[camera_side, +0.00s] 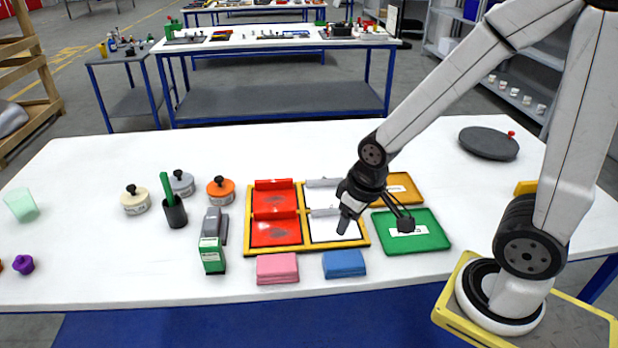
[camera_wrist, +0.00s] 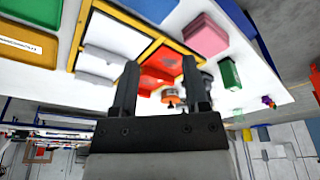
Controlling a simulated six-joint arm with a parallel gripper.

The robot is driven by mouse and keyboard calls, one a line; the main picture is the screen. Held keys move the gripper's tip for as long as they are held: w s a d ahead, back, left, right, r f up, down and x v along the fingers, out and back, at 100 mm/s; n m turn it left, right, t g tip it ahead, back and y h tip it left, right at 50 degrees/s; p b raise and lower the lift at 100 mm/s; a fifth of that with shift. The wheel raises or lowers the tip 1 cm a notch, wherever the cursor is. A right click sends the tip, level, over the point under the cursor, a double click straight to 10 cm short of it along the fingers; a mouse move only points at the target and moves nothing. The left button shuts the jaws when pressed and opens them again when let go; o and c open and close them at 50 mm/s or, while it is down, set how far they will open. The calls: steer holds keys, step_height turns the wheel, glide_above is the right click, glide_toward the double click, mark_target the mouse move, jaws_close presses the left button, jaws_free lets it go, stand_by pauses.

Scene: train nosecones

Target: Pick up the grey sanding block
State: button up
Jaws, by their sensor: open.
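The grey sanding block (camera_side: 215,222) lies on the white table in the side view, left of the yellow-framed tray and just behind a green block (camera_side: 212,256). It cannot be made out clearly in the wrist view, where the green block (camera_wrist: 230,73) shows right of the fingers. My gripper (camera_side: 375,222) is open and empty, above the area between the tray's right part and the green tray, well to the right of the grey block. Its two fingers (camera_wrist: 160,68) also show apart in the wrist view.
A pink block (camera_side: 277,268) and a blue block (camera_side: 344,264) lie along the front edge. The yellow-framed tray (camera_side: 302,215) holds red and white panels. A black cup (camera_side: 174,212) with a green item and lidded pots (camera_side: 220,190) stand left. A green tray (camera_side: 432,240) lies right.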

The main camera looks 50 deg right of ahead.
steer(key=o, duration=0.4)
steer(key=shift+o, duration=0.2)
steer(key=m+g, duration=0.2)
steer(key=m, duration=0.6)
glide_above(211, 219)
steer(key=f, duration=0.4)
steer(key=shift+s+d, duration=0.35)
steer(key=shift+w+a+f+m+g, duration=0.3)
steer(key=shift+w+a+m, duration=0.05)
steer(key=shift+w+m, duration=0.15)
steer(key=shift+s, duration=0.1)
